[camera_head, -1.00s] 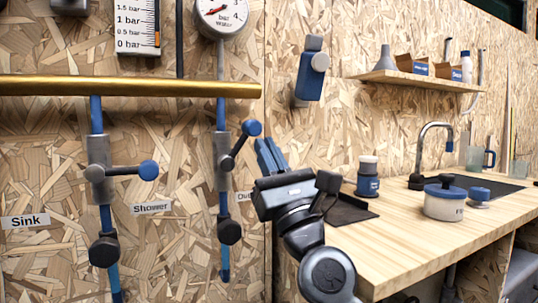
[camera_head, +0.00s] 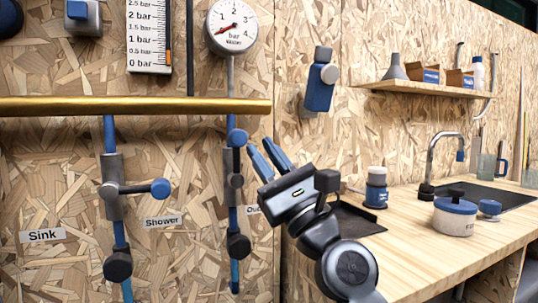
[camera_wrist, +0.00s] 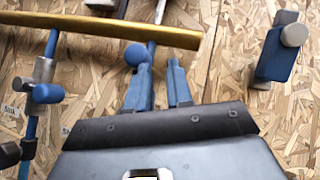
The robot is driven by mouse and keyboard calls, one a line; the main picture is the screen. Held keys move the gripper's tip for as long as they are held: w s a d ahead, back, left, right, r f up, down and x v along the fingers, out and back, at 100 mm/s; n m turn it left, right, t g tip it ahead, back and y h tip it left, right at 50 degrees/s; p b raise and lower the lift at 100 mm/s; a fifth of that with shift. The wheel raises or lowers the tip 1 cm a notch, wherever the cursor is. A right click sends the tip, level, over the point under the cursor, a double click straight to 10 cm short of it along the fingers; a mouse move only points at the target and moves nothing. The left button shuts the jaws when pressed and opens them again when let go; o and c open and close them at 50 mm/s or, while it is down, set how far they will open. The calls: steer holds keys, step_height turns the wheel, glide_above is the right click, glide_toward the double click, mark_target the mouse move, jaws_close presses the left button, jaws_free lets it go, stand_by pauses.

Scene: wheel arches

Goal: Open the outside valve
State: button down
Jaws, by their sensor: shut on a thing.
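The outside valve (camera_head: 235,180) is on the right pipe below the brass pipe, by a partly hidden label beginning "Ou" (camera_head: 252,209). Its handle points up, roughly along the pipe, with the blue ball knob (camera_head: 237,138) at the top. My gripper (camera_head: 264,148) is just right of the knob. Its two blue fingers are apart, with a narrow gap between them. In the wrist view, bare wood shows between the fingers (camera_wrist: 162,70), and the knob (camera_wrist: 136,54) is at the left finger's tip, outside the gap. I cannot tell whether they touch.
The shower valve (camera_head: 112,187) is to the left, its handle pointing right. A brass pipe (camera_head: 150,106) crosses above both valves, under a pressure gauge (camera_head: 231,27). A blue wall fixture (camera_head: 320,85) and a wooden counter (camera_head: 400,250) are to the right.

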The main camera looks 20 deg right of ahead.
steer(key=shift+s+d+r, duration=0.15)
steer(key=shift+d+r, duration=0.05)
steer(key=shift+r, duration=0.6)
steer(key=shift+a+f, duration=0.2)
steer(key=shift+f, duration=0.05)
steer(key=shift+f, duration=0.15)
